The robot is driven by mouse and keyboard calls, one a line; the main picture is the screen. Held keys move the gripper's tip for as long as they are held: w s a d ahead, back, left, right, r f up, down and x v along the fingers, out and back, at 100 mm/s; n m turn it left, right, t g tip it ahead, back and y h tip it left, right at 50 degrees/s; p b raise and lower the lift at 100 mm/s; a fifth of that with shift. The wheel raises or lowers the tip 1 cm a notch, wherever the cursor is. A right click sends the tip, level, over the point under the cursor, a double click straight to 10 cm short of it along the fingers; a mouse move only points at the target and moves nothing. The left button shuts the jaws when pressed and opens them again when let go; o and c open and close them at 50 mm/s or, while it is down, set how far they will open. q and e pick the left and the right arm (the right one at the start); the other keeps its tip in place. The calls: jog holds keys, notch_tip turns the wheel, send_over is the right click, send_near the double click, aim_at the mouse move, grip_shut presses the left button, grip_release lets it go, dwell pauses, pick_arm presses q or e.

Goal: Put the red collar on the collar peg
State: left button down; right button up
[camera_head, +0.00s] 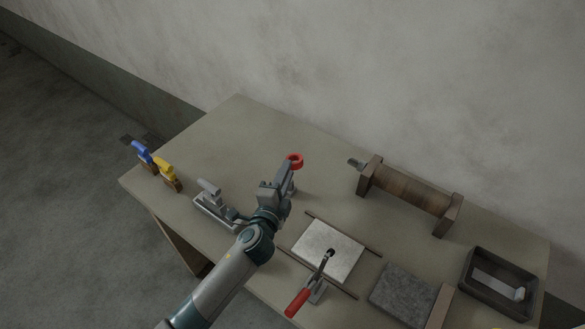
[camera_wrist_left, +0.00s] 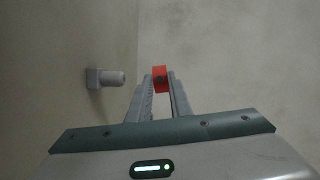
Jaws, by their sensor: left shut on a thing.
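The red collar (camera_head: 294,158) is a short ring held at the fingertips of my left gripper (camera_head: 288,168), above the table. In the left wrist view the collar (camera_wrist_left: 159,77) sits between the two finger ends of the gripper (camera_wrist_left: 160,84). A grey peg with a square base (camera_wrist_left: 106,78) sticks out from the table surface to the left of the fingers there, apart from the collar. I take it for the collar peg. In the head view my gripper and arm hide much of the area around it.
On the table (camera_head: 235,125) stand blue (camera_head: 141,151) and yellow (camera_head: 164,169) handled tools, a grey metal fixture (camera_head: 212,203), a wooden roller (camera_head: 408,190), a pale square plate (camera_head: 318,248) with a red-handled lever (camera_head: 297,302), grey felt (camera_head: 401,290) and a dark tray (camera_head: 474,292). The back left is clear.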

pick_arm(q)
jog(key=shift+s+a+r+m+t+p, duration=0.15)
jog(key=shift+s+a+r+m+t, duration=0.15)
jog(key=shift+s, duration=0.3)
jog(key=shift+s+a+r+m+t+p, duration=0.2)
jog(key=shift+s+a+r+m, duration=0.15)
jog(key=shift+s, duration=0.2)
pick_arm(e)
jog(key=shift+s+a+r, duration=0.15)
jog(key=shift+s+r, duration=0.25)
jog(key=shift+r, duration=0.1)
pick_arm(q)
jog(key=shift+f, duration=0.1)
pick_arm(e)
jog(key=shift+f, duration=0.15)
